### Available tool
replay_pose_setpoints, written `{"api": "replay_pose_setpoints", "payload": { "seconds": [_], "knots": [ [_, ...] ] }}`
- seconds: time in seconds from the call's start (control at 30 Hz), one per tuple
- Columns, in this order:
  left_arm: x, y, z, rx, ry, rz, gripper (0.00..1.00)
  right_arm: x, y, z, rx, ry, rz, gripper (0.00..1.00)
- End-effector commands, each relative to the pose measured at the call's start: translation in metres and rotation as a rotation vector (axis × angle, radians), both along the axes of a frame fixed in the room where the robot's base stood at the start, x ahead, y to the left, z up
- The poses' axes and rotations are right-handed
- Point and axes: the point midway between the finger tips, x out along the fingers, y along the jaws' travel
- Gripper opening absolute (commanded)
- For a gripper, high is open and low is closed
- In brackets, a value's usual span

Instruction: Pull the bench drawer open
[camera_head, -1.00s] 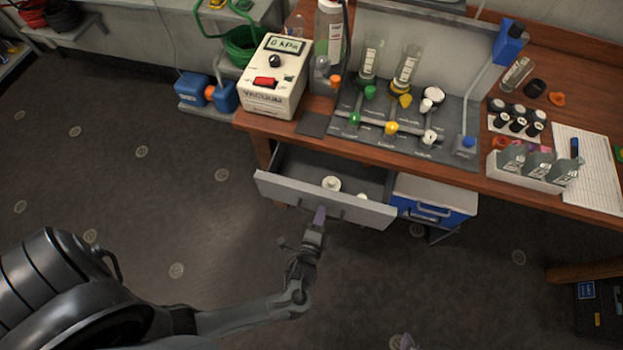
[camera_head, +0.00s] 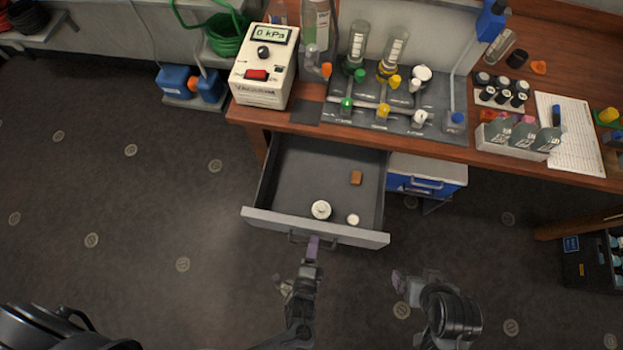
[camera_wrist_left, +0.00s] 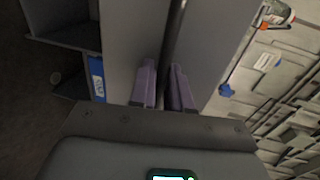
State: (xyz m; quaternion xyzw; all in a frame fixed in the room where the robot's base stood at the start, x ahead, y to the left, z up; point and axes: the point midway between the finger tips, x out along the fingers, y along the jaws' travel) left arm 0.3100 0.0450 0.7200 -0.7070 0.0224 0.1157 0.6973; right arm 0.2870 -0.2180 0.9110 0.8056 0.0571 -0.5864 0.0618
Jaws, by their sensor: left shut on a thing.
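The bench drawer (camera_head: 290,222) stands well out from under the wooden bench, with its inside in view. Its dark handle (camera_head: 298,238) is on the grey front. My left gripper (camera_head: 313,246) is at the handle, shut on it; in the left wrist view its two purple fingers (camera_wrist_left: 166,88) stand either side of a dark bar in front of the grey panel. Two white round pieces (camera_head: 321,210) and a small brown block (camera_head: 356,177) lie in the drawer. My right gripper (camera_head: 399,281) is to the right below the drawer, apart from it; its jaw opening is unclear.
A vacuum gauge box (camera_head: 266,66) and a glassware board with valves (camera_head: 390,118) stand on the bench above the drawer. A blue drawer unit (camera_head: 415,184) is just right of the open drawer. Open floor lies in front and to the left.

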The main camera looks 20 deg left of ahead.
Motion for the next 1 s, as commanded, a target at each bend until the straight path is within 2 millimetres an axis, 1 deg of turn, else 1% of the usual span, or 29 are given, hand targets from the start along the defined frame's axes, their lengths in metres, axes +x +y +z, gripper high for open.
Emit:
{"api": "replay_pose_setpoints", "payload": {
  "seconds": [0.2, 0.23, 0.3, 0.57, 0.67, 0.77, 0.83, 1.0],
  "knots": [
    [0.0, 0.0, 0.0, 0.0, 0.0, -0.001, 0.0, 0.0, -0.001, -0.001, -0.007, 0.001, 0.004, 0.96],
    [0.0, 0.0, 0.0, 0.0, 0.0, -0.001, 0.2, 0.0, -0.002, -0.001, -0.007, 0.001, 0.004, 0.96],
    [0.0, 0.0, 0.0, 0.0, 0.0, -0.001, 0.29, 0.0, -0.001, -0.001, -0.007, 0.001, 0.004, 0.96],
    [0.0, 0.0, 0.0, 0.0, 0.0, 0.0, 0.29, 0.0, -0.001, -0.001, -0.006, 0.001, 0.003, 0.96],
    [-0.003, 0.0, 0.0, 0.001, 0.001, 0.0, 0.29, 0.0, -0.001, 0.0, -0.004, 0.0, 0.003, 0.96],
    [-0.011, -0.001, 0.002, 0.0, 0.001, -0.001, 0.29, 0.0, 0.0, 0.001, -0.002, 0.001, 0.002, 0.96],
    [-0.02, -0.003, 0.004, -0.001, 0.003, -0.001, 0.29, 0.0, 0.0, 0.002, 0.0, 0.001, 0.0, 0.96],
    [-0.048, -0.006, 0.009, 0.0, 0.004, 0.0, 0.29, 0.0, 0.001, 0.005, 0.003, 0.0, -0.002, 0.96]
  ]
}}
